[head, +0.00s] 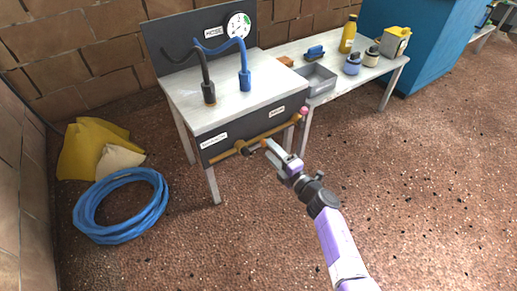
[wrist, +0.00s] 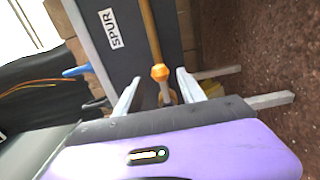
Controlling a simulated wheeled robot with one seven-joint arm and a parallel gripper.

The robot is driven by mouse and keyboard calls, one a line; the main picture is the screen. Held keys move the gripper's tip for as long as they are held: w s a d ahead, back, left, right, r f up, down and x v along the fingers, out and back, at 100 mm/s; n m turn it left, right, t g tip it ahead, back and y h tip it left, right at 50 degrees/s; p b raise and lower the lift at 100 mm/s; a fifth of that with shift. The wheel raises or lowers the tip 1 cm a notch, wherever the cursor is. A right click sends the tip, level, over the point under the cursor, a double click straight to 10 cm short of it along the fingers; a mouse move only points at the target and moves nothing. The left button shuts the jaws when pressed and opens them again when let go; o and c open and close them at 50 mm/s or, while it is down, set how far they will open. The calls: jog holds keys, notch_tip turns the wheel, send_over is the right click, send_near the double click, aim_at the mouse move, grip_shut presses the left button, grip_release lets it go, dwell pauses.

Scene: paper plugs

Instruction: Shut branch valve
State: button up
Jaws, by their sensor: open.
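A brown pipe (head: 272,132) runs along the dark front panel (head: 262,122) of a workbench, and it shows again in the wrist view (wrist: 151,35). A brass-coloured valve body (head: 242,149) sits on the pipe's left part in the head view. In the wrist view an orange hex fitting (wrist: 160,73) sits on the pipe near a label reading SPUR (wrist: 112,29). My gripper (head: 268,147) is in front of the pipe; in the wrist view it is open (wrist: 158,80), with the fitting between its fingers. I cannot tell whether they touch. The valve's handle is not clear.
A pink knob (head: 304,110) is at the pipe's right end. A black hose (head: 207,75) and a blue hose (head: 244,70) rise from the bench top. A blue hose coil (head: 81,216) lies on the floor at left. The floor at right is clear.

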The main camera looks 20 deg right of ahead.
jog(key=b+x, duration=0.1)
jog(key=x, duration=0.2)
dwell(0.5)
jog(key=c, duration=0.9)
